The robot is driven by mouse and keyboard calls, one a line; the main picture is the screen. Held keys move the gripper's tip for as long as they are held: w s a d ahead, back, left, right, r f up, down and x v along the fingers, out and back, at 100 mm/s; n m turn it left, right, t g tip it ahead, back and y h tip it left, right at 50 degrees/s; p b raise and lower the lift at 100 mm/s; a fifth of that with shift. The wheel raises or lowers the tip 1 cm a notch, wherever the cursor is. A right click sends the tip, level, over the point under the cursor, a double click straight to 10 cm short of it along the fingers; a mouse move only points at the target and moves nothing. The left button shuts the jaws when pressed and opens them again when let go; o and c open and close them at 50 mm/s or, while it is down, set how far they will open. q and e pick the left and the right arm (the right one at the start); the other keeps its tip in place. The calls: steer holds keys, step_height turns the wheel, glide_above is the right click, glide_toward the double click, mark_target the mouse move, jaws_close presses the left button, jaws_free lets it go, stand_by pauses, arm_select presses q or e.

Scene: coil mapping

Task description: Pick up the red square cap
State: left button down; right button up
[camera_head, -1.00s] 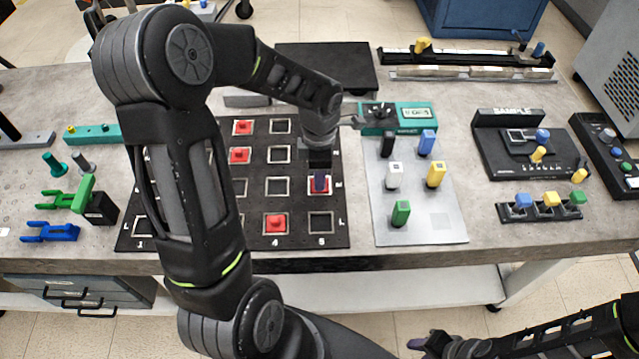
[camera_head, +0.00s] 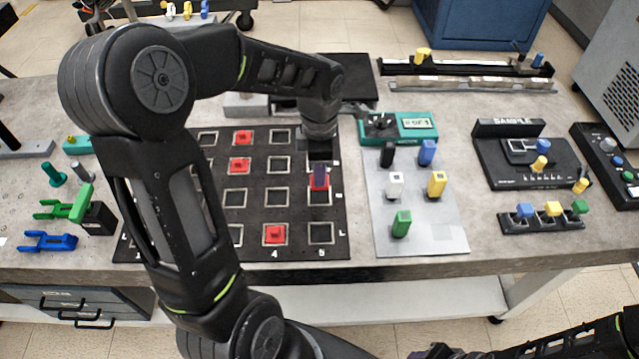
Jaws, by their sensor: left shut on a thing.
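My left gripper (camera_head: 319,176) is shut on a red square cap (camera_head: 320,188) over the right-hand column of the black grid board (camera_head: 298,215). The fingers cover much of the cap, and its red edges show around them. The cap appears raised above a square-framed cell, which shows dark just below it. Three other red caps sit in framed cells: one at the back (camera_head: 243,137), one behind the middle (camera_head: 239,165) and one at the front (camera_head: 275,234). My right gripper (camera_head: 435,351) is cut off at the bottom edge, far from the board.
Right of the board, a grey plate (camera_head: 440,236) holds several coloured blocks, with a teal meter (camera_head: 408,126) behind it. A black sample device (camera_head: 525,165) stands farther right. Green (camera_head: 66,205) and blue (camera_head: 45,241) fork-shaped parts lie on the left. My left arm hides the board's left part.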

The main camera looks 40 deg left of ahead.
arm_select(q)
step_height(320, 180, up, 4)
steer(key=shift+r, duration=0.25)
arm_select(e)
steer(key=shift+f, duration=0.2)
arm_select(q)
steer(key=shift+f+b, duration=0.15)
steer(key=shift+b, duration=0.15)
arm_select(e)
steer(key=shift+f, duration=0.1)
